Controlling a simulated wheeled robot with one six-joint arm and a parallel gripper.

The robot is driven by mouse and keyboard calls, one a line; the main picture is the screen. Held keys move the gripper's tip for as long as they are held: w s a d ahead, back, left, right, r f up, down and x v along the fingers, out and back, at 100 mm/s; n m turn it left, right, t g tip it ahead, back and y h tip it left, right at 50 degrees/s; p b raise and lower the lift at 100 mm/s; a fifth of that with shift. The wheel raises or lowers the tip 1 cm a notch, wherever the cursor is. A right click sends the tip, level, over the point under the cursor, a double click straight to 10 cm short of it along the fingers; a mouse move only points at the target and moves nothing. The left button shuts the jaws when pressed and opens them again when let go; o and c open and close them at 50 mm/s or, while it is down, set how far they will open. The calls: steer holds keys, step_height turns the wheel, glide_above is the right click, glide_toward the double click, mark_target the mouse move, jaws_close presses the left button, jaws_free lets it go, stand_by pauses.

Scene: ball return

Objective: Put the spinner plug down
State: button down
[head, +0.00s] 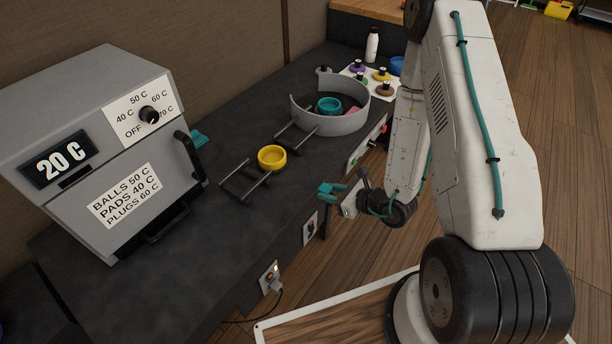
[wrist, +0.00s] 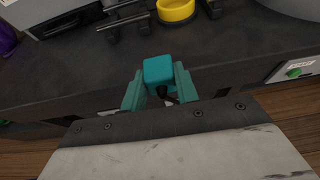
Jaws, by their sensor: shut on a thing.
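My gripper (head: 333,192) is in front of the counter's front edge, at about the height of the countertop. In the wrist view my gripper (wrist: 159,88) has its teal fingers closed on both sides of a teal block with a dark part below it, which I take to be the spinner plug (wrist: 158,70). In the head view the plug is hard to tell from the teal fingers. The spinner, a grey round bowl (head: 350,122) with a teal cup (head: 328,105) inside, stands on the counter behind the gripper.
A wall socket (head: 310,229) is on the counter front below my gripper. Another socket (head: 269,277) holds a pale plug with a cord. A yellow ring (head: 272,158) sits on rails, and a grey heater box (head: 100,150) stands left. The dark counter (head: 225,215) has bare room along its front.

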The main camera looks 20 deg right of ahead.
steer(key=s, duration=0.1)
glide_above(311, 178)
step_height(311, 178, down, 2)
steer(key=shift+w+a+f, duration=0.1)
steer(key=shift+f, duration=1.85)
steer(key=shift+f, duration=0.15)
steer(key=c, duration=1.1)
jaws_free()
steer(key=shift+o, duration=0.2)
